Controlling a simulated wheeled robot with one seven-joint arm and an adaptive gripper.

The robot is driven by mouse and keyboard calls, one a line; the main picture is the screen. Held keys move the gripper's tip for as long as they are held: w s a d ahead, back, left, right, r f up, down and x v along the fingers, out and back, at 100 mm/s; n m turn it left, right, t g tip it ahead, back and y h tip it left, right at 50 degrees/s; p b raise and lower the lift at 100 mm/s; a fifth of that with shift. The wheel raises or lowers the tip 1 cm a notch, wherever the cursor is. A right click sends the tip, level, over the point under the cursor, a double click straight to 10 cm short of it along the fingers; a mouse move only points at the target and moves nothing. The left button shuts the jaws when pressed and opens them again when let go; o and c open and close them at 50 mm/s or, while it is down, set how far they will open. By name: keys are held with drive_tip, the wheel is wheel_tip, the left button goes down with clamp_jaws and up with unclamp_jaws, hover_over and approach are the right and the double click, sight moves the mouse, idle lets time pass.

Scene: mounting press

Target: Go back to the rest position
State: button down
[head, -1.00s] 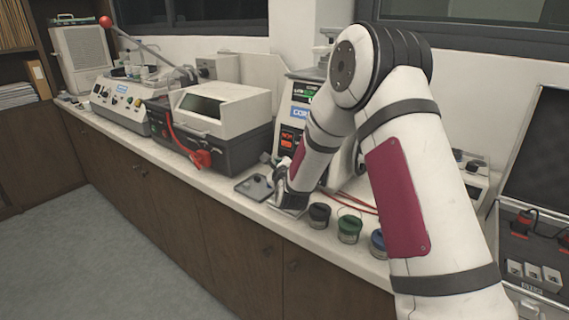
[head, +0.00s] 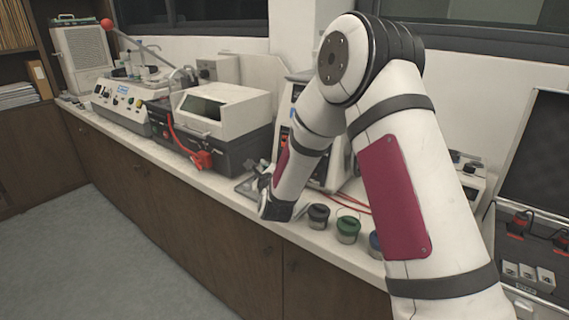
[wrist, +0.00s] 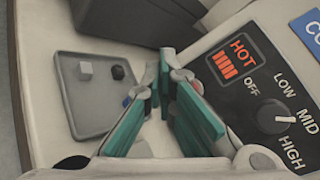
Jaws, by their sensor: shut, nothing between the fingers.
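My gripper (wrist: 166,68) shows in the wrist view with its two teal finger pads meeting at the tips, shut and empty. The mounting press (head: 328,170) stands behind my arm and is largely hidden. Its dark control panel (wrist: 258,98), with a lit HOT sign and a LOW-MID-HIGH knob, lies right of the fingers in the wrist view. A grey tray (wrist: 75,68) with a few small pieces is to their left.
Lidded jars, one black (head: 318,217) and one green (head: 348,230), stand on the counter right of my wrist. A grey machine with a cream lid (head: 222,104) stands to the left. An open case (head: 532,255) is at the right. The floor (head: 110,255) in front is clear.

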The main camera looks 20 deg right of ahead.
drive_tip(key=shift+s+a, duration=0.1)
drive_tip(key=shift+a, duration=0.05)
drive_tip(key=s+a+r+n+g+y+p, duration=0.25)
drive_tip(key=s+r+n+g, duration=0.25)
drive_tip(key=s+r+n, duration=1.1)
drive_tip(key=s+d+r+n+g+p, duration=0.1)
drive_tip(key=s+n, duration=0.3)
drive_tip(key=s, duration=0.7)
drive_tip(key=s+d+r+n+g+p, duration=0.1)
drive_tip(key=s+d+n+g, duration=0.1)
drive_tip(key=s, duration=1)
drive_tip(key=s+d+r+n+g+p, duration=0.1)
drive_tip(key=s+d+n+g+p, duration=0.1)
drive_tip(key=s+n, duration=0.5)
drive_tip(key=s+g, duration=0.1)
drive_tip(key=s, duration=0.4)
drive_tip(key=shift+r, duration=0.25)
drive_tip(key=shift+d+h, duration=0.1)
drive_tip(key=shift+h, duration=0.15)
